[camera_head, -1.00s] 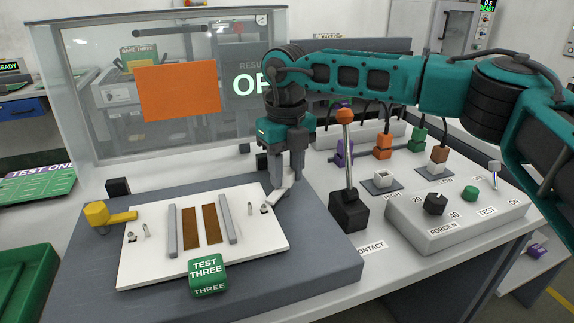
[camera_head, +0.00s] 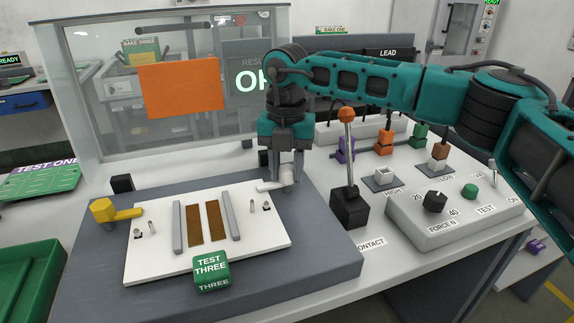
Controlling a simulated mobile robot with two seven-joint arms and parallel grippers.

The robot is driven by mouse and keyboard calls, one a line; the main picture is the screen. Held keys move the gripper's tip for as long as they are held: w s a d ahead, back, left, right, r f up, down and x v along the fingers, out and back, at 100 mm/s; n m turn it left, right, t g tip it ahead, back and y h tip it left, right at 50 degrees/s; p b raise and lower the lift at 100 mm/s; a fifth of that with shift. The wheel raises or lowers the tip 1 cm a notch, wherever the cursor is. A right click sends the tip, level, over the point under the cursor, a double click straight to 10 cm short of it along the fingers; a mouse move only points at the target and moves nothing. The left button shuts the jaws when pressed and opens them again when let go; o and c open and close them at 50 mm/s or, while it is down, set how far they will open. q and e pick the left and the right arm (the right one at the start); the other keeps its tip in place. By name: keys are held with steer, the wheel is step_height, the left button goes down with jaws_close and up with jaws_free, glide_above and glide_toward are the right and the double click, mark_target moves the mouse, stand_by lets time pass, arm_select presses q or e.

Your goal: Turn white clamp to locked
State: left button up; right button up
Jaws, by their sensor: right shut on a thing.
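The white clamp (camera_head: 268,186) sits at the back right corner of the white board (camera_head: 160,262), partly hidden by my right gripper. Its arm lies low and points left over the board's corner. My right gripper (camera_head: 285,180) comes down from above and is shut on the clamp's right part. A yellow clamp (camera_head: 106,211) stands at the board's left edge with its arm pointing right onto the board. My left gripper is not in view.
A control box (camera_head: 450,222) lies farther right. A green TEST THREE block (camera_head: 211,272) sits at the board's front edge. A clear screen with an orange panel (camera_head: 180,88) stands behind.

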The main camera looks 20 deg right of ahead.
mark_target(287, 170)
steer(key=shift+w+r, duration=0.1)
stand_by(0.5)
steer(key=o, duration=1)
steer(key=shift+o, duration=0.2)
step_height(287, 170, up, 13)
steer(key=p, duration=0.1)
